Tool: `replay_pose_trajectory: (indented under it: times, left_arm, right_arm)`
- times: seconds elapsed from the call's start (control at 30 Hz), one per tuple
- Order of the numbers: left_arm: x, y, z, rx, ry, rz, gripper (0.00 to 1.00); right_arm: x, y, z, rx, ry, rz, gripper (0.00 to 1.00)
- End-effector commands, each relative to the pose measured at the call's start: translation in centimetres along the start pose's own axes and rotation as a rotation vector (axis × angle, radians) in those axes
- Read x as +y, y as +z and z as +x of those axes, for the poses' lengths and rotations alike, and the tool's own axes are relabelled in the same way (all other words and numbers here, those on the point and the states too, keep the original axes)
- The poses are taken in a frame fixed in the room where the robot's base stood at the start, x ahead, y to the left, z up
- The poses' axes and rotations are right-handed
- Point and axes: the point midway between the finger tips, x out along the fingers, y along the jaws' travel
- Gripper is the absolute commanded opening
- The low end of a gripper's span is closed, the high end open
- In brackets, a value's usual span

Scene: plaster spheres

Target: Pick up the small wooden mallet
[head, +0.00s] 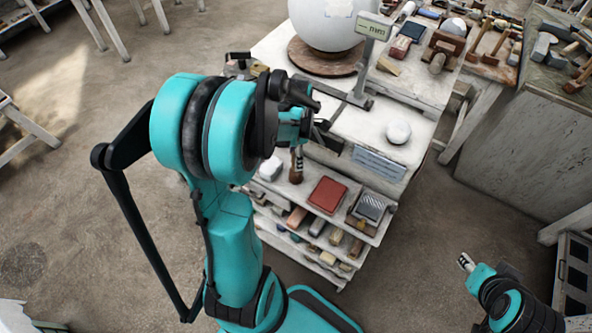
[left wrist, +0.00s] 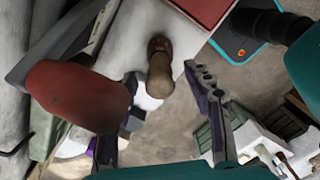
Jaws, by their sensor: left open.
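A small brown wooden piece, which looks like the mallet (head: 295,174), stands on the cart's upper shelf, between a white block and a red box. In the left wrist view the mallet (left wrist: 160,75) shows a dark rounded end and a lighter brown part. My left gripper (head: 298,156) is open, with its fingers on either side of the mallet in the left wrist view; contact cannot be told. In the head view my arm partly hides this area. My right gripper (head: 466,262) is low at the right, far from the cart; its jaw state is unclear.
The white cart top (head: 350,125) above holds a large plaster sphere (head: 330,22), a small white ball (head: 398,131) and a metal gauge (head: 372,40). The red box (head: 328,194) lies right of the mallet. A red rounded thing (left wrist: 78,96) looms close in the left wrist view.

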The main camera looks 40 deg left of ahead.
Motion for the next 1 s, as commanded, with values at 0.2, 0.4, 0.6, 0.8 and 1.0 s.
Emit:
replay_pose_trajectory:
  times: [0.2,0.4,0.6,0.8,1.0]
  left_arm:
    - [0.0,0.0,0.0,0.000,0.000,0.000,0.06]
    - [0.0,0.0,0.0,0.000,0.000,0.000,0.00]
    - [0.0,0.0,-0.2,0.000,0.000,0.000,0.00]
    - [0.0,0.0,-1.9,0.000,0.000,0.000,0.00]
    - [-0.1,0.0,-5.5,0.000,0.000,0.000,0.00]
  right_arm:
    - [0.0,0.0,0.0,0.000,0.000,0.000,0.40]
    - [0.0,0.0,0.0,0.000,0.000,0.000,0.40]
    - [0.0,0.0,0.0,0.000,0.000,0.000,0.40]
    - [0.0,-0.3,-0.4,0.000,0.000,0.000,0.40]
    - [0.0,-0.7,-1.0,0.000,0.000,0.000,0.40]
